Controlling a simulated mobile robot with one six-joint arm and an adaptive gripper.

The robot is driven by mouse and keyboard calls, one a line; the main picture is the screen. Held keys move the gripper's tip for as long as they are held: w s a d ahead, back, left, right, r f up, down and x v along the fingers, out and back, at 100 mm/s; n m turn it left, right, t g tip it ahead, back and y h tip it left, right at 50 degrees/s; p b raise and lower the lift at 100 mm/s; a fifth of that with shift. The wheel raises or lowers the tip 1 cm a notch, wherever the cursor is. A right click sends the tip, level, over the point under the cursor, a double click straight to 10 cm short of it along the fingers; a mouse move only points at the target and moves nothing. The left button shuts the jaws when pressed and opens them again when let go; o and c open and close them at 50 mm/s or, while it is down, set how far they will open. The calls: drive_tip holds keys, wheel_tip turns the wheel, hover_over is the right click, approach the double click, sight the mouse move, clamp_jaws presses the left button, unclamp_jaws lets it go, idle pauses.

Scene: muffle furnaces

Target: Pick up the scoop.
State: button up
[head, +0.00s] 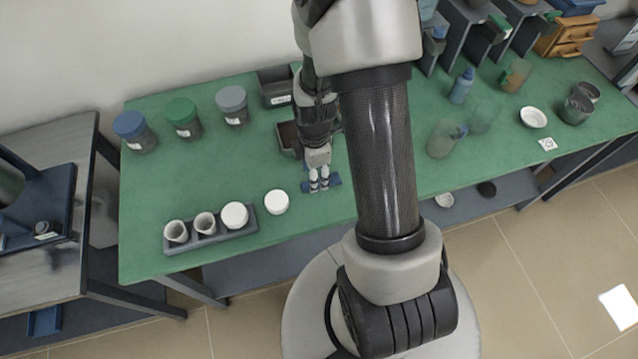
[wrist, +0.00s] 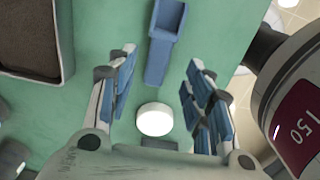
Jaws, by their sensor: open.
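The scoop is blue, with an open square pan and a flat handle. In the wrist view the scoop (wrist: 158,60) lies on the green bench, its pan at the top and its handle pointing down between my fingers. In the head view the scoop (head: 334,182) shows on both sides of my fingertips. My gripper (head: 319,187) points down over it from above, near the front of the bench. In the wrist view my gripper (wrist: 161,66) is open, with blue-padded fingers on either side of the handle and a gap to each. I cannot tell the exact height above the scoop.
A white round lid (head: 276,202) lies left of the scoop. A grey rack (head: 225,237) holds crucibles further left. A dark box of brown material (wrist: 70,50) stands close behind. Capped jars (head: 183,118) stand at the back left. Beakers (head: 444,140) stand right of my arm.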

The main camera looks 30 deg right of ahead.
wheel_tip(320, 180, down, 4)
drive_tip(key=shift+w+d+r+b, duration=0.1)
drive_tip(key=shift+b, duration=0.6)
drive_tip(key=shift+c, duration=0.3)
drive_tip(key=c, duration=0.9)
